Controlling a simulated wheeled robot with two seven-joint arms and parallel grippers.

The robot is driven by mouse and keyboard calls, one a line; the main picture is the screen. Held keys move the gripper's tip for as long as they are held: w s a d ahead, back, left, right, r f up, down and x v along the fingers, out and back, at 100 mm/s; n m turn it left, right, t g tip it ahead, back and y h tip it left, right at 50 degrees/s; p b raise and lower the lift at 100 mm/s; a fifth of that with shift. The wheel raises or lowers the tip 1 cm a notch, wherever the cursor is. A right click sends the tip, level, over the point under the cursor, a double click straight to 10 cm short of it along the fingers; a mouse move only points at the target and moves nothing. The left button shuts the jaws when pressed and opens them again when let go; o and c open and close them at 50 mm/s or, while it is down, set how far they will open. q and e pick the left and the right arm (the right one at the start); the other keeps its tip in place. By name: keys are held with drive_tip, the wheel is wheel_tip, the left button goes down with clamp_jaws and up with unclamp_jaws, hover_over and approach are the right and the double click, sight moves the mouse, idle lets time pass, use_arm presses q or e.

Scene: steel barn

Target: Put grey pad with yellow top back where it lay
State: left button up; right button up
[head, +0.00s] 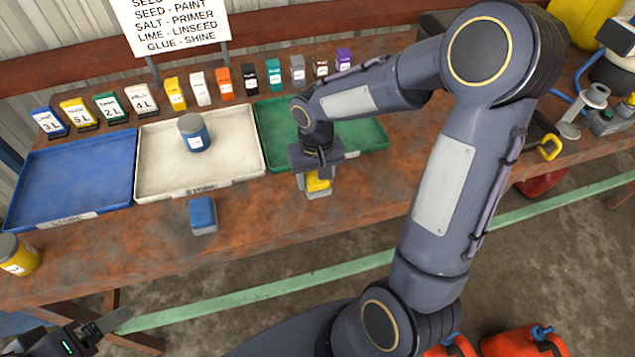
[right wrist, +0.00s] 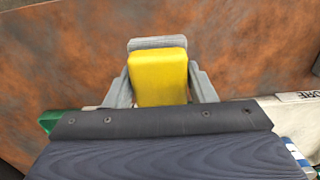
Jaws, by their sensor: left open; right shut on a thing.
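The grey pad with yellow top (head: 318,181) is between the fingers of my right gripper (head: 315,178), just in front of the green tray (head: 370,137). In the right wrist view the yellow top of the pad (right wrist: 158,78) faces the camera, with grey fingers (right wrist: 160,92) closed on both sides. Whether the pad touches the table is hard to tell. A similar grey pad with a blue top (head: 203,215) lies on the table to its left. My left gripper (head: 100,328) is open and empty at the lower left, in front of the table.
A blue tray (head: 70,180) and a white tray (head: 155,185) holding a blue tin (head: 195,135) stand left of the green tray. Several small coloured packs and cards line the back. A yellow tin (head: 17,257) stands far left. The rusty table (head: 140,230) is bare between the pads.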

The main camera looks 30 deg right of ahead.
sight(317, 185)
drive_tip(key=shift+d+f, duration=0.15)
drive_tip(key=shift+f, duration=0.75)
drive_tip(key=shift+d+f, duration=0.1)
drive_tip(key=shift+f, duration=0.8)
drive_tip(key=shift+f, duration=0.1)
drive_tip(key=shift+f, duration=0.15)
drive_tip(key=o, duration=0.9)
drive_tip(key=shift+o, duration=0.2)
wheel_tip(317, 185, up, 12)
drive_tip(key=shift+r, duration=0.2)
drive_tip(key=s+a+r+t+y, duration=0.2)
drive_tip(key=s, duration=0.6)
drive_tip(key=s+a+r+n+t+y, duration=0.1)
drive_tip(key=s+a+t, duration=0.1)
drive_tip(key=s, duration=0.6)
drive_tip(key=shift+s+r+t+y, duration=0.35)
drive_tip(key=shift+r+t+y, duration=0.05)
drive_tip(key=shift+t, duration=0.4)
